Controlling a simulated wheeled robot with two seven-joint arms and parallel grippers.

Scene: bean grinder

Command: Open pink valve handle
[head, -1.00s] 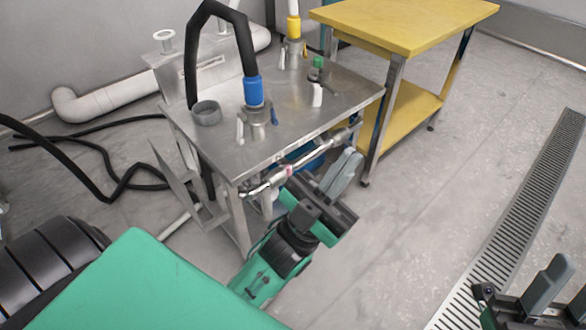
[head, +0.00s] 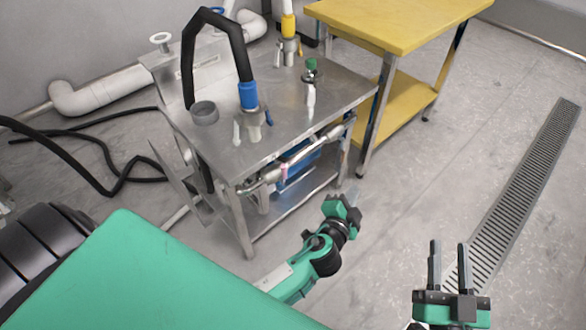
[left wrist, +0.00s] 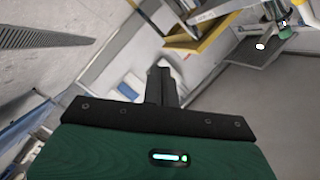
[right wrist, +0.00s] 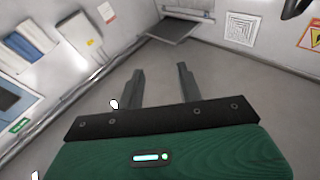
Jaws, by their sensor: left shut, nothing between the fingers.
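The pink valve handle (head: 283,173) shows as a small pink patch on the metal pipe (head: 308,154) along the front edge of the steel table (head: 285,110). Its exact turn is too small to tell. My left gripper (head: 352,194) is to the right of the pink handle and lower in the picture, apart from the pipe. Its fingers (left wrist: 161,85) are together and empty in the left wrist view. My right gripper (head: 449,248) is far to the right, its fingers (right wrist: 162,84) apart with nothing between them.
A blue-collared black hose (head: 248,95), a yellow-collared fitting (head: 289,25) and a green-topped fitting (head: 311,66) stand on the steel table. A yellow table (head: 400,22) is behind it to the right. Floor around the drain grate (head: 520,190) is clear.

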